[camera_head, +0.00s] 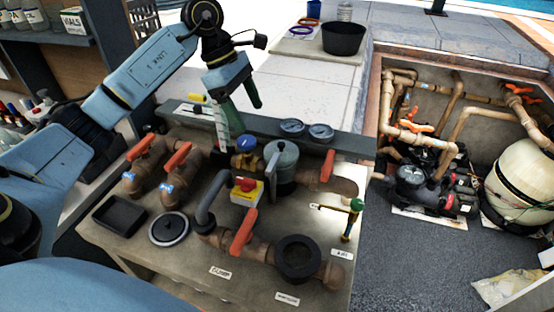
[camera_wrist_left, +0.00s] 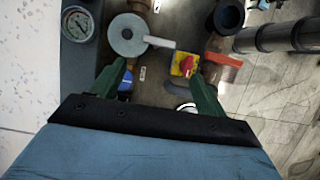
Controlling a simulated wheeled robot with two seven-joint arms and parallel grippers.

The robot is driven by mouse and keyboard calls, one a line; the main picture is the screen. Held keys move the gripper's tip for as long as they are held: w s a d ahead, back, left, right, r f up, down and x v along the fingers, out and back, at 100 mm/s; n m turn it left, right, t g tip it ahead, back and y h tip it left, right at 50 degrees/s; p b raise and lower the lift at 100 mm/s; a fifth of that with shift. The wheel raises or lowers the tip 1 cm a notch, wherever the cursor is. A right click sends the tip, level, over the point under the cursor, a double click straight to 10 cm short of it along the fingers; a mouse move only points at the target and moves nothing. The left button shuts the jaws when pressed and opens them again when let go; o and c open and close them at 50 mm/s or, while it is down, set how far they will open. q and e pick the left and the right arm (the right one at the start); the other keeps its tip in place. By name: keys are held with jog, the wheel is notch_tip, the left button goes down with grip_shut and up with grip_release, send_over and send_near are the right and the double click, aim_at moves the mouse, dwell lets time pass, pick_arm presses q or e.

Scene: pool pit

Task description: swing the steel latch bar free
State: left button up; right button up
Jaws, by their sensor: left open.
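The steel latch bar (camera_head: 271,164) is a short pale grey bar at the side of a grey round housing (camera_head: 287,157) on the pipe bench. In the left wrist view the latch bar (camera_wrist_left: 160,42) sticks out to the right from the housing (camera_wrist_left: 127,36). My left gripper (camera_head: 249,118) has green fingers and hangs behind and left of the housing. In the wrist view the left gripper (camera_wrist_left: 158,70) is open and empty, with the bar ahead of the gap between its fingertips, apart from them. My right gripper is not in view.
A yellow box with a red knob (camera_head: 246,190) and a blue-capped valve (camera_head: 245,152) stand close by the housing. Orange-handled valves (camera_head: 177,158), two gauges (camera_head: 292,127), a black tray (camera_head: 119,215) and a black ring (camera_head: 298,256) surround it. The pump pit (camera_head: 440,225) lies right.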

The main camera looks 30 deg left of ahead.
aim_at(272, 161)
pick_arm(q)
jog(key=p+x, duration=0.1)
jog(key=x, duration=1.1)
jog(key=shift+d+p, duration=0.15)
jog(key=shift+p, duration=0.15)
jog(key=shift+x, duration=0.75)
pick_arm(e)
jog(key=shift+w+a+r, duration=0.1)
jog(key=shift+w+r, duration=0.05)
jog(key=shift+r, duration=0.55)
pick_arm(q)
jog(key=shift+c, duration=0.4)
jog(key=shift+w, duration=0.1)
jog(key=c, duration=0.6)
